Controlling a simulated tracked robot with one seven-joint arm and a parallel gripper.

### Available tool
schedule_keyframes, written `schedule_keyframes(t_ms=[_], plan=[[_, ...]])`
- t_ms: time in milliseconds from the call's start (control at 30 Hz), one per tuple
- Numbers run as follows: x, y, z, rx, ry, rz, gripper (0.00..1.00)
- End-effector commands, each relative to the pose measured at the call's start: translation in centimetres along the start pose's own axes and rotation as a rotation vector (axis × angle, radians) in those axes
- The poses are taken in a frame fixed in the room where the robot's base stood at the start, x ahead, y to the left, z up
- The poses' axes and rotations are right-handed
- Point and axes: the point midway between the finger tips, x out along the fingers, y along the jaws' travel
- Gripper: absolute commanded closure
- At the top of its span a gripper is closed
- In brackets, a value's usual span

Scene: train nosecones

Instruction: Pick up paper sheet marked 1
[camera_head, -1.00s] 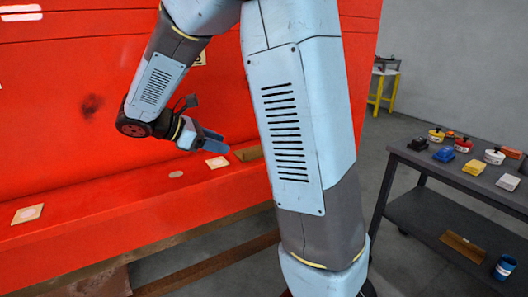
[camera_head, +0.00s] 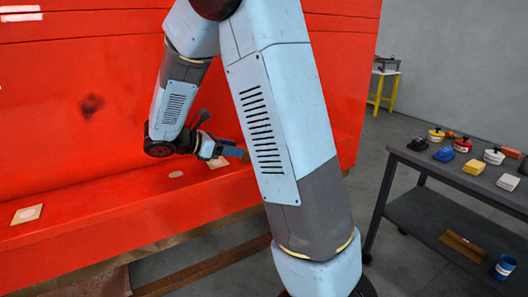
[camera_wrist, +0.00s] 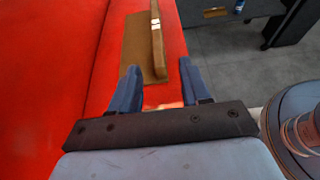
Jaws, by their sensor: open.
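My gripper (camera_wrist: 159,70) is open in the wrist view, with its blue fingers apart. A brown flat sheet-like piece (camera_wrist: 135,42) lies on the red ledge just beyond the fingertips. A narrow brown upright piece (camera_wrist: 157,42) with a small white mark stands along its right side, its near end roughly between the fingertips. I cannot read a number 1 on either. In the head view my gripper (camera_head: 236,152) is low over the ledge, partly behind my arm, which hides the brown pieces.
A dark cart (camera_head: 445,170) at right holds several small coloured items, with a brown sheet (camera_head: 462,247) and blue cup (camera_head: 505,267) below.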

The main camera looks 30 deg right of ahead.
Motion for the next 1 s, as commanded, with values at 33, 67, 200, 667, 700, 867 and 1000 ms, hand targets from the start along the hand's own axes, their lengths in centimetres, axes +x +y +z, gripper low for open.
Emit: schedule_keyframes(t_ms=[33, 67, 200, 667, 700, 867, 1000], plan=[[0.1, 0.0, 0.0, 0.000, 0.000, 0.000, 0.53], [0.2, 0.0, -0.1, 0.000, 0.000, 0.000, 0.53], [1.1, 0.1, -0.4, -0.001, 0.000, -0.001, 0.53], [5.3, 0.3, -1.0, 0.000, 0.000, 0.001, 0.53], [5.3, 0.3, -1.0, 0.000, 0.000, 0.001, 0.53], [5.2, 0.3, -1.0, 0.000, 0.000, 0.002, 0.62], [5.2, 0.3, -1.0, 0.000, 0.000, 0.002, 0.75]])
